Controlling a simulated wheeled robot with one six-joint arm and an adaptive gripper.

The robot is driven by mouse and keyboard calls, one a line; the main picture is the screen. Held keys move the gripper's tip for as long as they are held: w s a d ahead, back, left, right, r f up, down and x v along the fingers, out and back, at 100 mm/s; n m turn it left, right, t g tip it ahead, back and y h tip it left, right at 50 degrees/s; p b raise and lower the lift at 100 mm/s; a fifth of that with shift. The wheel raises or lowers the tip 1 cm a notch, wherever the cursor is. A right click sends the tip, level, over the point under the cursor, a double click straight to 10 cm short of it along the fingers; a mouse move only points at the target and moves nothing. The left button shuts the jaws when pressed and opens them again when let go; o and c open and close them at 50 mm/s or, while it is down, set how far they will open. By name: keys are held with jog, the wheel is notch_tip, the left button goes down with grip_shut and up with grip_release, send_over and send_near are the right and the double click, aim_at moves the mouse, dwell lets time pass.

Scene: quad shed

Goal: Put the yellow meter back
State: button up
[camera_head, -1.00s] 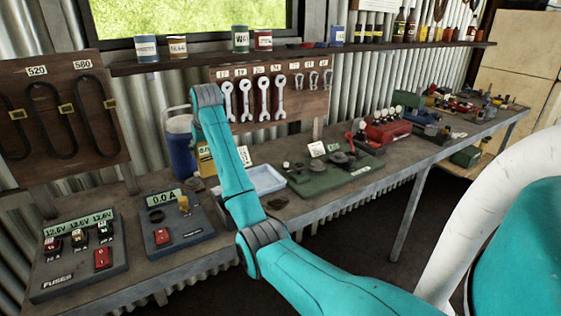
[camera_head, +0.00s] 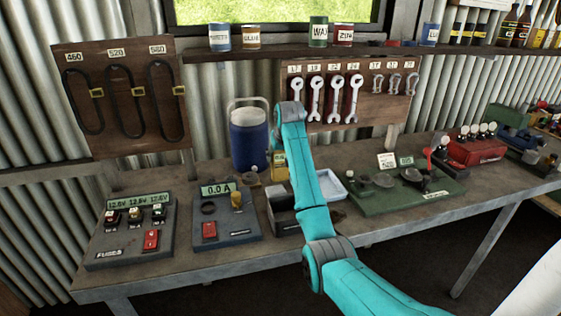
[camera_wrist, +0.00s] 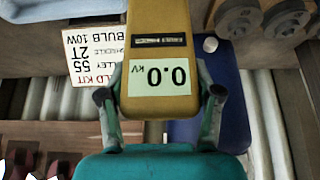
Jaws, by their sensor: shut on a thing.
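The yellow meter (camera_wrist: 160,50) fills the upper middle of the wrist view, its pale display reading 0.0 kV upside down. My gripper (camera_wrist: 160,105) is shut on it, one finger at each side of the display end. In the head view, a yellow patch that looks like the meter (camera_head: 279,168) shows just left of my forearm, in front of the blue cooler (camera_head: 249,140). My forearm hides the gripper there. Whether the meter touches anything beneath it cannot be told.
On the bench stand the fuse panel (camera_head: 130,245), the 0.0 A panel (camera_head: 237,232), a dark box (camera_head: 285,203), a pale blue tray (camera_head: 334,190) and a green board (camera_head: 400,200). Wrenches hang on a rack (camera_head: 340,112) behind. A printed white card (camera_wrist: 93,50) shows in the wrist view.

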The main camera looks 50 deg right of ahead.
jog(key=shift+f, duration=1.05)
jog(key=o, duration=1.5)
jog(key=shift+f, duration=0.1)
